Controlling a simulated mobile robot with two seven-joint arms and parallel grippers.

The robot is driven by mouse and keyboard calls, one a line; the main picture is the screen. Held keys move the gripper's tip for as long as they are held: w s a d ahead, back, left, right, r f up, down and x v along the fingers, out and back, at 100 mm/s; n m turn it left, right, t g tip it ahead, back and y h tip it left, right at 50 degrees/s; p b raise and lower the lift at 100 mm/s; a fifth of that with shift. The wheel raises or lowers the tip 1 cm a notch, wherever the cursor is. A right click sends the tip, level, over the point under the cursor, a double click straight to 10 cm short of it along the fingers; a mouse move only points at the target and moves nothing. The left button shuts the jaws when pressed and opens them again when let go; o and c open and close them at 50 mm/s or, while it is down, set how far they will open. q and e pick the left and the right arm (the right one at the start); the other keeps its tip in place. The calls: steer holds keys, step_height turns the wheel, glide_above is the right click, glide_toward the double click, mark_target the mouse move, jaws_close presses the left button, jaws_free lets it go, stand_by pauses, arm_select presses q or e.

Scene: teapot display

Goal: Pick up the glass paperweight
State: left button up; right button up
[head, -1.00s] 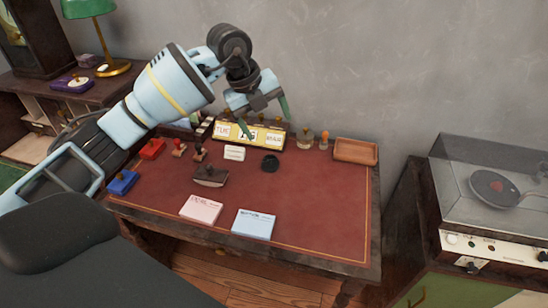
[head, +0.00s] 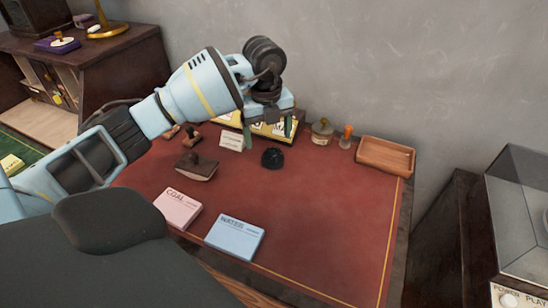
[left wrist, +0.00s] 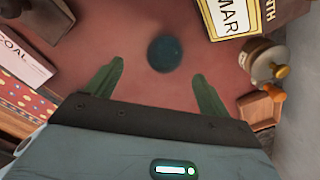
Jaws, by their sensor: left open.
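The glass paperweight (head: 272,158) is a small, dark, roundish piece standing on the red desk top. In the left wrist view the paperweight (left wrist: 165,54) is a dark teal disc ahead of the fingers and between their lines. My left gripper (head: 268,131) is open and empty, with its green fingers above and behind the paperweight in the head view. Its two fingers (left wrist: 158,88) are spread wide in the left wrist view and do not touch the paperweight. My right gripper is not in view.
A perpetual calendar (left wrist: 232,22) stands behind the paperweight, partly hidden by my arm. A jar (head: 322,132), an orange-topped stamp (head: 346,137) and a wooden tray (head: 386,155) are to the right. A blotter (head: 197,167), pink pad (head: 178,207) and blue pad (head: 235,236) lie nearer. The right-front desk is clear.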

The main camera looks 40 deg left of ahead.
mark_target(273, 150)
arm_select(q)
steer(key=shift+w+d+f, duration=0.15)
steer(key=shift+f, duration=1.05)
steer(key=shift+w+d+f, duration=0.1)
steer(key=shift+f, duration=1.05)
steer(key=shift+w+d+f, duration=0.15)
steer(key=shift+f, duration=1.05)
steer(key=shift+r, duration=0.1)
steer(key=c, duration=1.3)
steer(key=shift+o, duration=0.2)
step_height(273, 150, up, 10)
